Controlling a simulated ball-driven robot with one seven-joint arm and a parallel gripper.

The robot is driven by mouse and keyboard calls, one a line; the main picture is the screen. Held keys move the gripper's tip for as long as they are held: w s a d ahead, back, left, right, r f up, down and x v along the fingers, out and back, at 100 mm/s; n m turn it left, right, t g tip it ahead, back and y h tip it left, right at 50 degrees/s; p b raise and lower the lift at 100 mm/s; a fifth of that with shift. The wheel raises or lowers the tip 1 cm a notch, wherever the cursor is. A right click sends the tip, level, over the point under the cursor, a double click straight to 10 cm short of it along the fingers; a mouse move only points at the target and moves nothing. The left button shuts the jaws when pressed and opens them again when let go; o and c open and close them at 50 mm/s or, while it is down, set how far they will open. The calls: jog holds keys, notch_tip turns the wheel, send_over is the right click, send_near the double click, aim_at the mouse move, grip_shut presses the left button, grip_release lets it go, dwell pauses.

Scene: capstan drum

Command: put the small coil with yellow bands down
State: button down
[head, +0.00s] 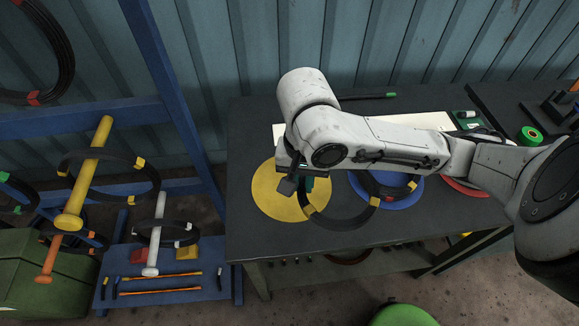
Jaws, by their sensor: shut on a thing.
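My gripper (300,187) is over the right part of the yellow disc (270,195) on the dark workbench. It is shut on a small black coil (343,224) with yellow-orange bands. The coil extends to the right from the jaws, across the gap between the yellow disc and the blue disc (406,200). My arm hides its far side and part of the jaws. I cannot tell whether the coil touches the bench or is held above it.
A red disc (466,187) is partly hidden by my arm. Green tape (530,135) lies at the bench's right. At left, a blue rack (90,119) holds coils on yellow (91,170), orange (50,259) and white (155,235) pegs. The bench's front left is clear.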

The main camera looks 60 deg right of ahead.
jog(key=w+d+f, duration=0.3)
jog(key=w+f, duration=0.1)
jog(key=w, duration=0.5)
send_over(265, 181)
jog(key=f, duration=0.3)
jog(key=s+f, duration=0.1)
jog(key=shift+a+f, duration=0.25)
jog(key=shift+f, duration=0.05)
jog(key=shift+w+d+f, duration=0.2)
jog(key=shift+w+f, duration=0.4)
jog(key=shift+f, duration=0.05)
jog(key=shift+f+p, duration=0.5)
jog(key=shift+f, duration=1)
jog(key=c, duration=1.1)
grip_release()
jog(key=shift+s+f, duration=0.1)
jog(key=shift+o, duration=0.2)
notch_tip(265, 181, up, 12)
jog(key=b, duration=0.1)
